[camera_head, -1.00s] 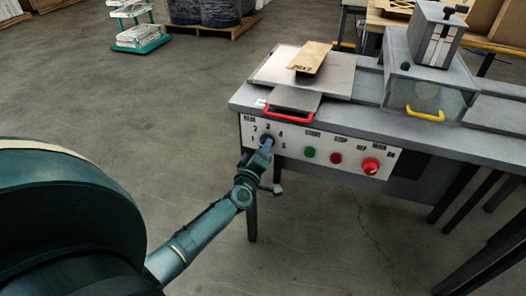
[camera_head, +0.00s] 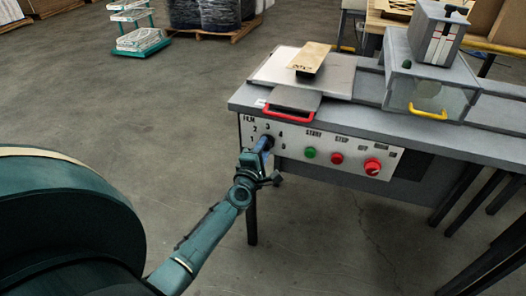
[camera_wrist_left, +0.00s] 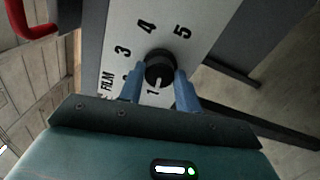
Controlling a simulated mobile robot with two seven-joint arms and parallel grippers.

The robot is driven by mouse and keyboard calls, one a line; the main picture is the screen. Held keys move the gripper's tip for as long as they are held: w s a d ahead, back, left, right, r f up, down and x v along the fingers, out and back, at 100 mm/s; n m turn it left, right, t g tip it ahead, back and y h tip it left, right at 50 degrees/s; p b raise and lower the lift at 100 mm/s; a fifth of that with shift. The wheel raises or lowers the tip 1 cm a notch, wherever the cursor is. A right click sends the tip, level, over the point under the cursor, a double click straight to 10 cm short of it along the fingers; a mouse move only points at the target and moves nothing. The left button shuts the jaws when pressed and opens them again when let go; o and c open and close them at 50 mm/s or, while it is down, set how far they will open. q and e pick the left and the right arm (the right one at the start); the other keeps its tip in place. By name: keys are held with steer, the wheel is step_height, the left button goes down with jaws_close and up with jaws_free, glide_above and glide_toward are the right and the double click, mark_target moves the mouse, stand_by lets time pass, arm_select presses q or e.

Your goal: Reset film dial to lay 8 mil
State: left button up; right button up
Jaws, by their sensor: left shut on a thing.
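The film dial (camera_wrist_left: 160,62) is a round black knob on a white panel (camera_wrist_left: 195,18). It has a white pointer mark, which lies toward the numeral 1 in the left wrist view. The numerals 3, 4 and 5 show around the dial; 2 is partly hidden by a finger. My left gripper (camera_wrist_left: 160,88) has its blue fingers on either side of the dial, shut on it. In the head view my left gripper (camera_head: 266,143) reaches the panel's left end and largely hides the dial. My right gripper is not in view.
Right of the dial are a green button (camera_head: 310,152), a red button (camera_head: 337,158) and a larger red knob (camera_head: 373,167). A red handle (camera_head: 290,115) sits above the panel. A yellow handle (camera_head: 428,113) is farther right.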

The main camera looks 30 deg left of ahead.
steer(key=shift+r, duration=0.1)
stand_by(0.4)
arm_select(q)
steer(key=o, duration=1)
steer(key=shift+c, duration=0.2)
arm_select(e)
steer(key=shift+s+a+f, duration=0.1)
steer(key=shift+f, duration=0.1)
arm_select(q)
steer(key=v, duration=1.3)
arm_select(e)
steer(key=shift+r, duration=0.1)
arm_select(q)
steer(key=shift+s, duration=0.1)
